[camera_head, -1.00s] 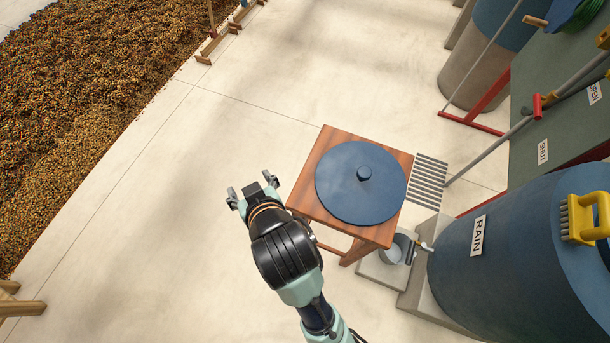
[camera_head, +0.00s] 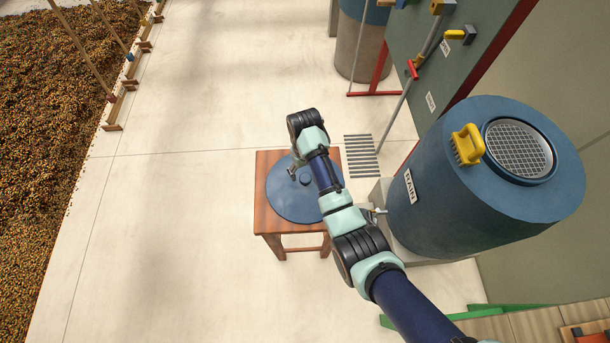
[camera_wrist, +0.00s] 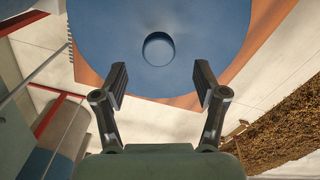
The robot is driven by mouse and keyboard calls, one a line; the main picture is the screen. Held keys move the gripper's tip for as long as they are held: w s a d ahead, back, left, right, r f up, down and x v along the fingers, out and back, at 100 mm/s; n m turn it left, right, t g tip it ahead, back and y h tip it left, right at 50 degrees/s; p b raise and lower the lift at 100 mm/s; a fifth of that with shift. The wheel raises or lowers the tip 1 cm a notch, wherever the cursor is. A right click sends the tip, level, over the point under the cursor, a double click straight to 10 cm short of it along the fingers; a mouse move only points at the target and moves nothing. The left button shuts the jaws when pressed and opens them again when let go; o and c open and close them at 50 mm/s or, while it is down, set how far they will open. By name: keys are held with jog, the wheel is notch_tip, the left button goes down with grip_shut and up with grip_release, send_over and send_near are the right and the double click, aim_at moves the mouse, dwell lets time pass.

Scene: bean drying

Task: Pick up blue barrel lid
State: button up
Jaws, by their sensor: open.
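The blue barrel lid (camera_head: 284,203) lies flat on a wooden stool (camera_head: 264,231). It is a round disc with a small round knob (camera_head: 304,178) at its middle. In the wrist view the lid (camera_wrist: 215,35) fills the top, with the knob (camera_wrist: 158,48) near the centre. My gripper (camera_wrist: 160,82) is open and empty, its two fingers spread to either side below the knob in that view. In the head view my gripper (camera_head: 293,174) is over the lid, beside the knob, and mostly hidden by my arm. Whether the fingers touch the lid cannot be told.
The blue RAIN barrel (camera_head: 440,185) stands right of the stool, with a yellow brush (camera_head: 467,145) and a mesh-covered opening (camera_head: 519,150) on top. A floor grate (camera_head: 360,156) and a green panel (camera_head: 425,70) are behind. Drying beans (camera_head: 50,120) cover the left. Floor between is clear.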

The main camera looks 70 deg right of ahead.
aim_at(305, 178)
notch_tip(305, 178, down, 7)
jog(key=shift+s+f+b, duration=0.1)
jog(key=shift+f+b, duration=0.05)
jog(key=shift+b, duration=0.8)
grip_shut()
